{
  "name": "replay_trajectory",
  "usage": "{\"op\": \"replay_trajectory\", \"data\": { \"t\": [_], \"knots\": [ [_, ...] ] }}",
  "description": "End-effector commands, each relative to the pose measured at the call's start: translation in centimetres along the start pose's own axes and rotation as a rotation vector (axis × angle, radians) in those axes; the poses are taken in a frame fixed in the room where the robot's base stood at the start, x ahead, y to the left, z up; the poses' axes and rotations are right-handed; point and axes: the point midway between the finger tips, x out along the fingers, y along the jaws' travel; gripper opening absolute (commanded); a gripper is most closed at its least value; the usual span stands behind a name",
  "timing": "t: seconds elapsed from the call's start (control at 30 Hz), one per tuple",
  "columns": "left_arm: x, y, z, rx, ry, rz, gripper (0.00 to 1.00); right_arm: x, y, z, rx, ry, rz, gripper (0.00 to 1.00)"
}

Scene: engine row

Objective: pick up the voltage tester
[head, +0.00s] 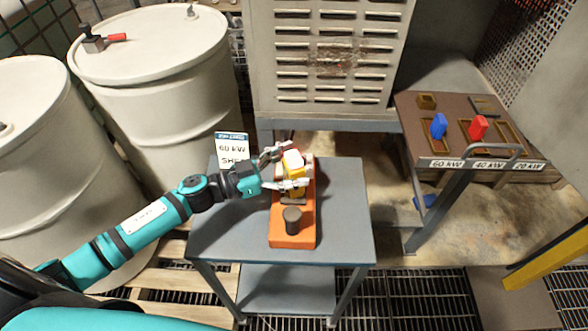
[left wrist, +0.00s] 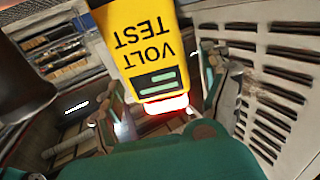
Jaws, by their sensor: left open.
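The yellow voltage tester (head: 297,180) stands at the far part of an orange holder (head: 293,240) on a grey table. In the left wrist view the tester (left wrist: 148,40) shows upside-down "VOLT TEST" lettering, a dark panel with pale green bars and a red-lit end. My left gripper (head: 282,168) reaches in from the left, its fingers open on either side of the tester. In the left wrist view the open fingers (left wrist: 165,105) show on both sides of the tester's end. Whether they touch it I cannot tell. My right gripper is in neither view.
A dark cylinder (head: 292,218) stands on the near part of the holder. White drums (head: 155,60) stand left. A brown panel (head: 440,120) with blue and red handles is right.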

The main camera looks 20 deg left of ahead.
Motion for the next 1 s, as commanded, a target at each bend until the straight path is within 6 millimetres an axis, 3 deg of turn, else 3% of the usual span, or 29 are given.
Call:
{"op": "replay_trajectory", "data": {
  "t": [0.3,0.83,1.0],
  "knots": [
    [0.7,0.0,0.1,0.001,-0.001,0.001,0.81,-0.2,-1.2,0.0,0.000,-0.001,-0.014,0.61],
    [0.7,0.0,0.1,0.000,-0.001,0.001,0.13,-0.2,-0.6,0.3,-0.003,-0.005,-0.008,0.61],
    [0.7,0.0,0.0,0.001,0.000,0.001,0.12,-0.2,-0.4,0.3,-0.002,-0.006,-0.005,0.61]
  ]
}}
